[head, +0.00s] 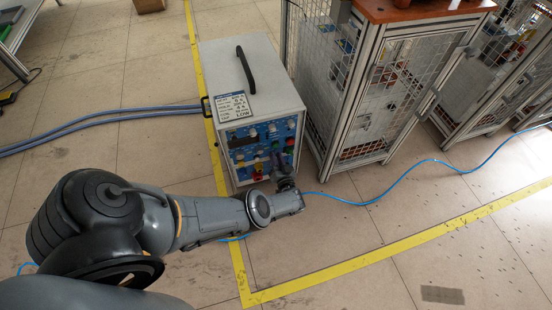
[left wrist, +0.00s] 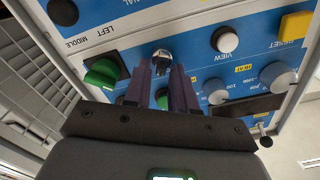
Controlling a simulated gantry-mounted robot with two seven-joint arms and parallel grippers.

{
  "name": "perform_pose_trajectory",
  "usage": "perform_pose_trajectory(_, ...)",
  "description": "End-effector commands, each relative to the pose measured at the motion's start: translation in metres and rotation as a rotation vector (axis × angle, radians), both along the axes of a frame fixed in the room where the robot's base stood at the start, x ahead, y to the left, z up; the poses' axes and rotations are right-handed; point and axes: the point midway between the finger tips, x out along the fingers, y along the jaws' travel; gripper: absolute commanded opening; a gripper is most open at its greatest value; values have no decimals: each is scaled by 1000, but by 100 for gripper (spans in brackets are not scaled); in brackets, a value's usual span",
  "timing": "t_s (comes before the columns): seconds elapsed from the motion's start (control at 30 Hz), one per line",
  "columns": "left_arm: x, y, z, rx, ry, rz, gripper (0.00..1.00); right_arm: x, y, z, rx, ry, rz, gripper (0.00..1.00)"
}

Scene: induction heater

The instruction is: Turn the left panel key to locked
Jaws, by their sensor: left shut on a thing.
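The induction heater (head: 250,85) is a light grey cabinet with a blue control panel (head: 240,145) on its front. My left gripper (head: 280,168) is at the right part of that panel. In the left wrist view my left gripper (left wrist: 161,82) has its two dark fingers at a silver key switch (left wrist: 161,56). The fingers are shut on the key, which is mostly hidden between them. I cannot tell which position the key is turned to. My right gripper is in neither view.
Near the key are a green knob (left wrist: 103,72) by the word LEFT, a white button (left wrist: 225,39) marked VIEW, a grey knob (left wrist: 278,76) and a yellow RESET button (left wrist: 296,25). A mesh-sided cell (head: 345,100) stands close right of the heater. Blue hoses (head: 110,114) run left.

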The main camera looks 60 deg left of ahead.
Motion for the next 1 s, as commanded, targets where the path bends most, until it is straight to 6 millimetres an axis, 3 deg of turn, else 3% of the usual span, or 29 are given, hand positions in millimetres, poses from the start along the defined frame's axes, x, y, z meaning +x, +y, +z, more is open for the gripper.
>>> perform_pose_trajectory(0.67, 0, -1, -2, 10, 66, -1, 0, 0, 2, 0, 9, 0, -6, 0)
perform_pose_trajectory(0.7, 0, -1, -2, 10, 66, -1, 30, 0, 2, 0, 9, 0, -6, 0)
perform_pose_trajectory(0.83, 0, -1, -2, 11, 65, 0, 50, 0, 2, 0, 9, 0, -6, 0)
perform_pose_trajectory(1.0, 0, 0, -1, 12, 64, 0, 51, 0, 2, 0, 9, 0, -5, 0)
